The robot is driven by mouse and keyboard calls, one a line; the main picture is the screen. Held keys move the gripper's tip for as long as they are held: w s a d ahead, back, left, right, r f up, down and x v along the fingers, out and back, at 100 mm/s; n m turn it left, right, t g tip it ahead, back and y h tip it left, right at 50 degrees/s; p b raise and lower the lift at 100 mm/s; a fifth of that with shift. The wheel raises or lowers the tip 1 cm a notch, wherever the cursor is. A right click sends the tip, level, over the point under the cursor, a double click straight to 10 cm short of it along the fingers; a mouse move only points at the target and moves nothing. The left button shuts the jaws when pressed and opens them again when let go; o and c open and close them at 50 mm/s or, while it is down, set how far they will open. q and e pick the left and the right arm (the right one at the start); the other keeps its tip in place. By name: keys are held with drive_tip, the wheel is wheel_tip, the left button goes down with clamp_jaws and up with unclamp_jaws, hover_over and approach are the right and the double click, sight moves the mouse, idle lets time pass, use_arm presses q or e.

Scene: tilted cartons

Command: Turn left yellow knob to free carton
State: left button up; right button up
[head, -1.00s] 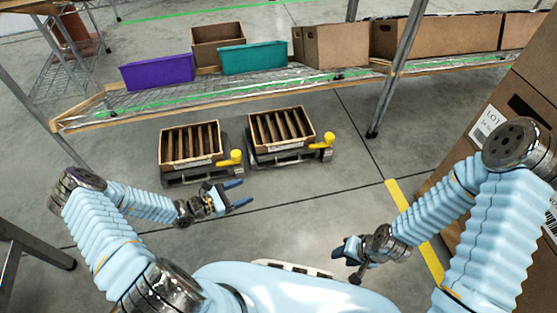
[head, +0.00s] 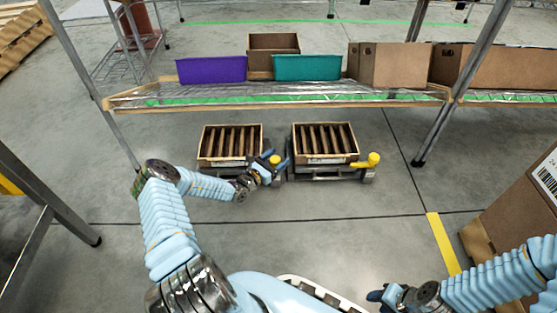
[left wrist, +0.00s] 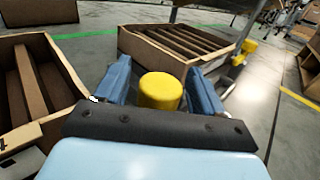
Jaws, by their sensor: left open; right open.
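The left carton (head: 230,145), a slatted brown box, sits on a low dark stand under the shelf. Its yellow knob (head: 275,159) is at its right side, partly hidden by my left gripper (head: 271,162). In the left wrist view the yellow knob (left wrist: 160,91) lies between the two blue fingers of my open left gripper (left wrist: 160,85); I cannot tell whether they touch it. The right carton (head: 325,143) sits on its own stand with a second yellow knob (head: 373,160) at its right. My right gripper (head: 385,297) is open, low at the right, away from both cartons.
A shelf (head: 300,95) above the cartons holds a purple bin (head: 211,69), a teal bin (head: 307,67) and brown boxes (head: 393,65). A large labelled box (head: 515,215) stands at the right. The floor between me and the cartons is clear.

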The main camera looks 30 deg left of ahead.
use_arm(q)
drive_tip(key=shift+w+d, duration=0.15)
drive_tip(key=shift+w, duration=0.3)
drive_tip(key=shift+c, duration=0.3)
clamp_jaws()
